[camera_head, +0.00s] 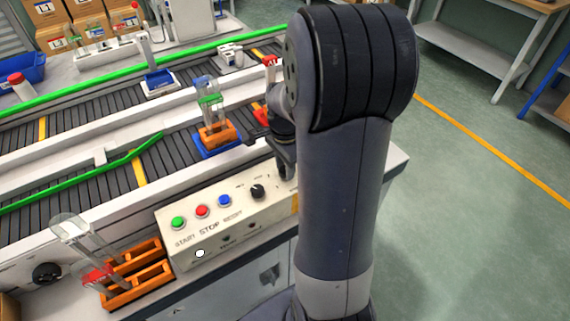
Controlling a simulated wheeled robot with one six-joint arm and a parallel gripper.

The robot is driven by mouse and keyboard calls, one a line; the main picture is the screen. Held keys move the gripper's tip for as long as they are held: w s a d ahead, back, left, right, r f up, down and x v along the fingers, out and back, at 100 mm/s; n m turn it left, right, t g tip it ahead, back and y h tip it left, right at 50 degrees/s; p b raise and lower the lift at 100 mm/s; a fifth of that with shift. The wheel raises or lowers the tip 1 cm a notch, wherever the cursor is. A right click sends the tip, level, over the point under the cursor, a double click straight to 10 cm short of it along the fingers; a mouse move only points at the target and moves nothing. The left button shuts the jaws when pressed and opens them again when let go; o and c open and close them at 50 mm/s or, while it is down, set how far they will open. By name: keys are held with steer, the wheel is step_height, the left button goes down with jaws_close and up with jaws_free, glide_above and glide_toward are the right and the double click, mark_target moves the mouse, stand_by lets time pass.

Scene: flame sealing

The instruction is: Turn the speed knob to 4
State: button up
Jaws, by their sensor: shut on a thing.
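The control box (225,228) has green, red and blue buttons in a row on its sloped top. A black knob (257,191) stands right of the blue button, with small labels around it too small to read. My gripper (286,172) reaches down to the right end of the box top, right of that knob. It is partly hidden by my arm. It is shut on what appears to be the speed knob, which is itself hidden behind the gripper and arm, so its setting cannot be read.
A conveyor (70,180) with green rails runs behind the box. An orange rack (135,272) with tubes stands left of the box. Another orange rack (218,135) with tubes sits on a blue base on the conveyor. Open floor lies to the right.

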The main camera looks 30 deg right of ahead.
stand_by(0.4)
steer(key=o, duration=1)
steer(key=shift+c, duration=0.2)
step_height(320, 180, up, 11)
steer(key=shift+p, duration=0.4)
steer(key=shift+f, duration=0.15)
step_height(320, 180, down, 11)
steer(key=shift+b, duration=0.4)
